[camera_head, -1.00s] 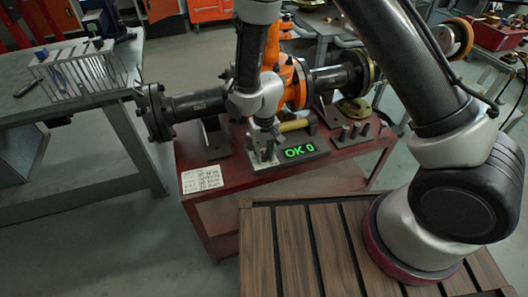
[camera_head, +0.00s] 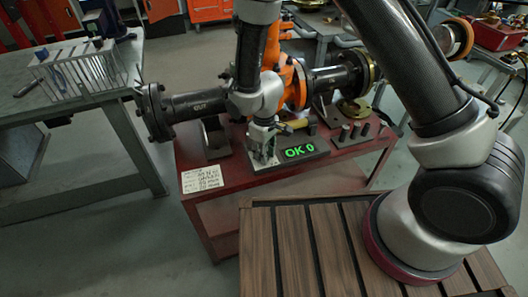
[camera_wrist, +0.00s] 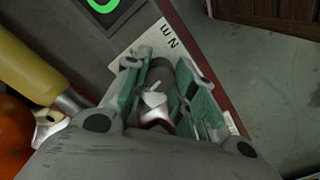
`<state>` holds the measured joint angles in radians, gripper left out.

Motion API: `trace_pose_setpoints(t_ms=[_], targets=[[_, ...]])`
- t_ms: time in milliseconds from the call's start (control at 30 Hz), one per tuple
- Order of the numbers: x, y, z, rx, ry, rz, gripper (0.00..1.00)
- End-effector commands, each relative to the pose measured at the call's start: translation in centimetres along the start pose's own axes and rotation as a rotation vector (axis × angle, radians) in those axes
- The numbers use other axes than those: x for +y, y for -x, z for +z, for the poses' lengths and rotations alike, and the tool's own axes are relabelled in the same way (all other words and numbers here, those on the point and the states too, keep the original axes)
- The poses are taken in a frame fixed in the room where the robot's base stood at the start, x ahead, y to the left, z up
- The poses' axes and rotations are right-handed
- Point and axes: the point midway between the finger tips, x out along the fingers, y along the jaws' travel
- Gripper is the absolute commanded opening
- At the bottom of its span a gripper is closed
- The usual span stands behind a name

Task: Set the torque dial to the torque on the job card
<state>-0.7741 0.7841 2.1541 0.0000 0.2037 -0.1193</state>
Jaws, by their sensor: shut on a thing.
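My gripper (camera_head: 263,158) points down at the left end of the dark torque tester, whose display (camera_head: 300,151) reads a green "OK 0". In the wrist view, its green-padded fingers (camera_wrist: 166,100) are closed around a grey knob with a white pointer, the torque dial (camera_wrist: 158,76). A white plate with black letters (camera_wrist: 165,40) lies around the dial; the fingers hide most of it. The job card (camera_head: 202,179) is a white sheet with handwriting at the bench's left front; its writing is too small to read surely.
A yellow-handled tool (camera_head: 295,125) lies close behind the tester; it also shows in the wrist view (camera_wrist: 28,68). Dark pegs (camera_head: 355,131) stand to the right. The orange valve and dark flanged pipe (camera_head: 195,104) are behind my gripper. The red bench's front edge is close by.

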Motion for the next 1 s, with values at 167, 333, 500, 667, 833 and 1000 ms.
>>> trace_pose_setpoints(t_ms=[167, 333, 500, 667, 833, 1000], targets=[[0.01, 0.04, -0.04, 0.001, 0.091, 0.0, 0.02], [0.02, 0.04, -0.04, 0.001, 0.146, 0.0, 0.02], [0.02, 0.04, -0.04, 0.001, 0.17, 0.0, 0.02], [0.02, 0.04, -0.05, 0.001, 0.174, 0.0, 0.02], [0.02, 0.05, -0.05, 0.001, 0.173, 0.0, 0.02], [0.02, 0.04, -0.05, 0.001, 0.173, 0.0, 0.48]])
